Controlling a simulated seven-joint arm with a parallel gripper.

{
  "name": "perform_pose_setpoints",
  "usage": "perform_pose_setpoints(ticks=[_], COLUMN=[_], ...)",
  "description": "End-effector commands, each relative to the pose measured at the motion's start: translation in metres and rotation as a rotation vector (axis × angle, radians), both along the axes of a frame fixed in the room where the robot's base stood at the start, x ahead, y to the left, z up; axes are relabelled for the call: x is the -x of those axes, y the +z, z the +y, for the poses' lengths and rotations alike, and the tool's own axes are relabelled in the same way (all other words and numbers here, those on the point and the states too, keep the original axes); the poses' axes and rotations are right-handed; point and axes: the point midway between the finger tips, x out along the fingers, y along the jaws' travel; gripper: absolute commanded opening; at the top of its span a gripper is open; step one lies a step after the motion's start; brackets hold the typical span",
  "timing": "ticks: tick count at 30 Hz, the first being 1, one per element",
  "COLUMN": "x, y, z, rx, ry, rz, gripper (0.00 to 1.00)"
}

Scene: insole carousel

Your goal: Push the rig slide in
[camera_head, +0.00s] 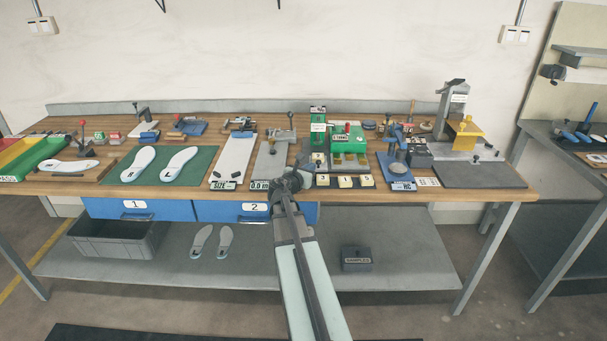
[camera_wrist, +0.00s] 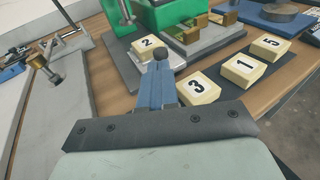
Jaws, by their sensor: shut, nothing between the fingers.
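The green rig (camera_head: 346,136) stands on the bench right of centre. Its green body (camera_wrist: 165,12) is at the top of the wrist view, with a grey slide plate (camera_wrist: 195,48) and brass-coloured blocks at its front. A dark round knob (camera_wrist: 163,53) shows right at the tips of my gripper (camera_wrist: 160,78). I cannot tell whether the tips touch it. My gripper's blue fingers are together with nothing between them. In the head view my gripper (camera_head: 304,174) is at the rig's front left, and my arm hides part of the bench edge.
Number blocks 3 (camera_wrist: 197,86), 1 (camera_wrist: 243,69) and 5 (camera_wrist: 270,48) lie on a dark strip right of my fingers. Block 2 (camera_wrist: 147,46) is left of the knob. A grey gauge plate (camera_head: 270,162) stands left; a blue press (camera_head: 397,165) stands right.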

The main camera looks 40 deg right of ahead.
Motion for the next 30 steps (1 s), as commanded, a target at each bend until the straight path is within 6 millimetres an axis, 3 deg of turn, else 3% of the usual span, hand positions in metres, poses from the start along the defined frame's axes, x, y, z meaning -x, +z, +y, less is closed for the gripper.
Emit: perform_pose_setpoints(ticks=[3, 9, 23, 30], x=[-0.006, -0.009, -0.010, -0.033], y=[-0.003, -0.005, -0.005, -0.005], z=[-0.016, -0.027, -0.030, -0.052], rx=[-0.001, -0.001, -0.001, 0.000], ry=[-0.001, 0.000, 0.000, -0.001], rz=[0.000, 0.000, 0.000, 0.000], gripper=[0.00, 0.00, 0.00, 0.00])
